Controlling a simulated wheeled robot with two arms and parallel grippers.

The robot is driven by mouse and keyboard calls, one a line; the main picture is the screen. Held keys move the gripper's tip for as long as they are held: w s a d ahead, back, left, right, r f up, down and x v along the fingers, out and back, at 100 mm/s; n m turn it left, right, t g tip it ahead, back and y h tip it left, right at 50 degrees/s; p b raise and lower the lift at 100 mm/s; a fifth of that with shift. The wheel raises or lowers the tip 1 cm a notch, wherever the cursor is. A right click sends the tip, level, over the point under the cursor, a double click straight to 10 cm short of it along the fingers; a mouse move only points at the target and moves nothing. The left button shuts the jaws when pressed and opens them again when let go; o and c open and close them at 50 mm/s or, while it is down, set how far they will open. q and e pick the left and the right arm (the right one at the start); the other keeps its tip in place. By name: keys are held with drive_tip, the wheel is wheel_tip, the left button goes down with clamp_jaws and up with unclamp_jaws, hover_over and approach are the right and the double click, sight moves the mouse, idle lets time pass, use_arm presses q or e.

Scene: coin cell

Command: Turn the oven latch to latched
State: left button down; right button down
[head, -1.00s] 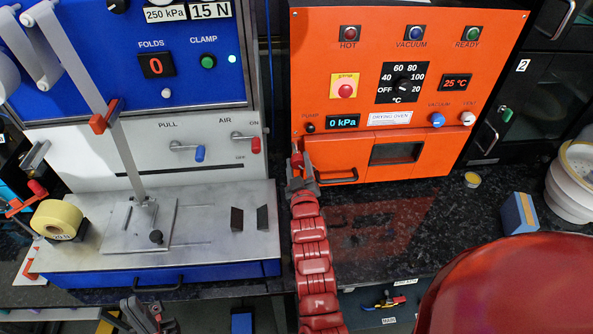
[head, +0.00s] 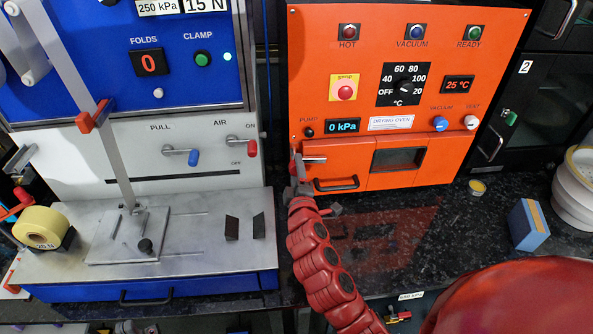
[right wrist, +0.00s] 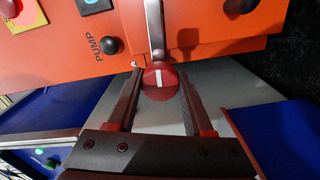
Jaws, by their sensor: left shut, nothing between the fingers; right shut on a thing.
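The oven latch (head: 315,160) is a metal lever at the left of the orange drying oven's door (head: 345,176). It lies about level, its red end to the left. In the right wrist view its red round knob (right wrist: 158,90) with a white stripe sits between my right gripper's fingertips. My right gripper (head: 298,178) is shut on this knob, which it partly hides in the head view. My left gripper (head: 18,160) seems to be the grey shape at the left edge, shut and empty, small and hard to make out.
The oven door handle (head: 337,184) is close to the right of my right gripper. A blue and white press (head: 180,200) stands to the left.

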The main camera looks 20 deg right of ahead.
drive_tip(key=shift+n, duration=0.5)
drive_tip(key=shift+c, duration=1.5)
unclamp_jaws()
drive_tip(key=shift+s, duration=0.1)
drive_tip(key=p+v, duration=0.4)
drive_tip(key=v, duration=1.3)
